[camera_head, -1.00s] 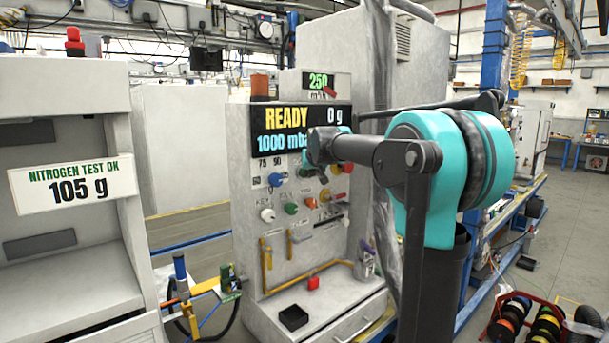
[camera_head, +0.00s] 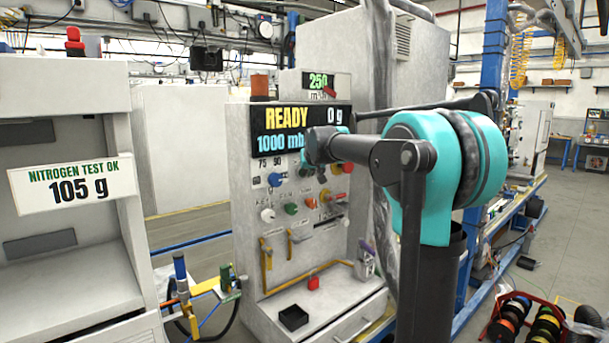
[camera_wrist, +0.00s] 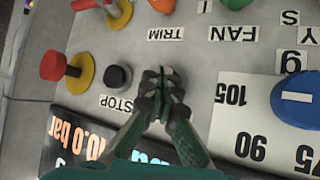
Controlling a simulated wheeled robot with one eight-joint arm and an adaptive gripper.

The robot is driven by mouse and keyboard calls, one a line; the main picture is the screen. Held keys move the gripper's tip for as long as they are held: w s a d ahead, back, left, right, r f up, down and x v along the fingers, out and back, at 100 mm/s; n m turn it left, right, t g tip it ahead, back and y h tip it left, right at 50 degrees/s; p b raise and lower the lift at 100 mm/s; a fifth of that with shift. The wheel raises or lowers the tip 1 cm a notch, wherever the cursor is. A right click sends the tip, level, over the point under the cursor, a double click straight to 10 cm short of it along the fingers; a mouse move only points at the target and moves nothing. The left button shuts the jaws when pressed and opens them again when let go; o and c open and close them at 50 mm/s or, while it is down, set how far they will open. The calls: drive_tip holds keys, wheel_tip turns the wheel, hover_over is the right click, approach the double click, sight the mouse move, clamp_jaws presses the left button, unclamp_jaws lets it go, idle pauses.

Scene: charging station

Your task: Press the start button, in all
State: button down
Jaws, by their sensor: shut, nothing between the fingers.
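The control panel (camera_head: 252,240) stands in the middle of the head view, with a display reading READY, 0 g and 1000 mb. In the wrist view the panel appears upside down. My gripper (camera_wrist: 164,74) is shut and empty, its tips close to the panel face beside a black button (camera_wrist: 117,78) labelled STOP. No start button or START label can be made out; the spot behind my fingertips is hidden. I cannot tell whether the tips touch anything.
A red knob on a yellow base (camera_wrist: 56,66) sits beside the black button. A blue knob (camera_wrist: 298,98) with a number scale is on the other side. A green knob (camera_head: 291,208) and a white knob (camera_head: 267,214) are lower on the panel. A black tray (camera_head: 293,318) lies below.

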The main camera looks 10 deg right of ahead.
drive_tip(key=shift+w+a, duration=0.1)
drive_tip(key=shift+w, duration=0.1)
idle(0.6)
drive_tip(key=shift+s+d, duration=0.5)
drive_tip(key=shift+s, duration=0.25)
drive_tip(key=s+d, duration=0.1)
drive_tip(key=s, duration=0.1)
drive_tip(key=s+d, duration=0.1)
drive_tip(key=s, duration=0.1)
drive_tip(key=shift+s+d, duration=0.1)
drive_tip(key=shift+d, duration=0.25)
idle(0.4)
drive_tip(key=s+d+f+g, duration=0.3)
drive_tip(key=s+f+g, duration=0.3)
drive_tip(key=s+f, duration=3.1)
drive_tip(key=s, duration=0.3)
drive_tip(key=shift+d+f+m+g+h, duration=0.2)
drive_tip(key=shift+m+g+h, duration=0.1)
drive_tip(key=shift+m, duration=0.1)
